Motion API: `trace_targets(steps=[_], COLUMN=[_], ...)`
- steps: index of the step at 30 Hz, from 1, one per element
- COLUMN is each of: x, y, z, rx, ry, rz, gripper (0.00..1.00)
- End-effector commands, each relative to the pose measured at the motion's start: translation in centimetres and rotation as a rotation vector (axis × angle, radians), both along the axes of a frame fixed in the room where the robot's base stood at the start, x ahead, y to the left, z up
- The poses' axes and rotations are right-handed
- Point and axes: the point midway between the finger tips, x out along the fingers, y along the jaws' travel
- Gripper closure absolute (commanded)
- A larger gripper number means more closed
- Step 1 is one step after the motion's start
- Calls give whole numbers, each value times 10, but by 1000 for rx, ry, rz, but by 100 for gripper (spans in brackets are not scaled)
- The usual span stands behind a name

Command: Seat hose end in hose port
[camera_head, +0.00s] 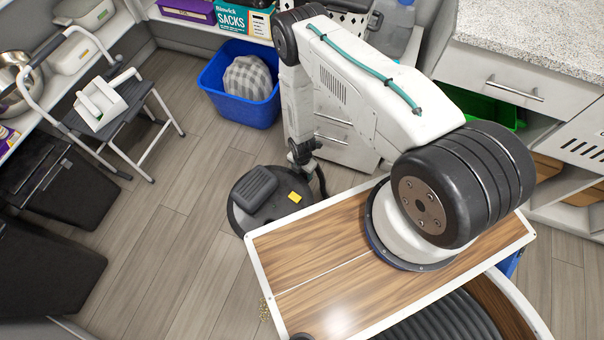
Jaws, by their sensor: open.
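My gripper (304,153) is at the lower end of my white arm, small and dark in the picture. It is open, though its fingers are hard to make out. Just below it on the floor stands a round black unit (240,221) with a raised grey block (255,186) and a small yellow part (295,197) on top. A thin dark curved piece (322,181) shows at its right side, beside my gripper. I cannot tell whether this piece is the hose. No hose end or hose port can be clearly made out.
A blue bin (233,108) with a checked grey item (248,78) stands behind the black unit. A step stool (112,115) with a white caddy (102,104) is at the left, near dark bins (60,190). Drawers (515,85) stand at the right. The left-middle floor is clear.

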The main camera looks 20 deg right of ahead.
Motion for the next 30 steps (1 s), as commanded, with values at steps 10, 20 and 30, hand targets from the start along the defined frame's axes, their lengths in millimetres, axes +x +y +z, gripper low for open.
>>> trace_targets(steps=[10, 20, 30], x=[0, 0, 1], y=[0, 0, 0], z=[1, 2, 35], rx=[0, 0, 0], ry=[0, 0, -1], rz=[0, -1, -1], gripper=[87, 88, 88])
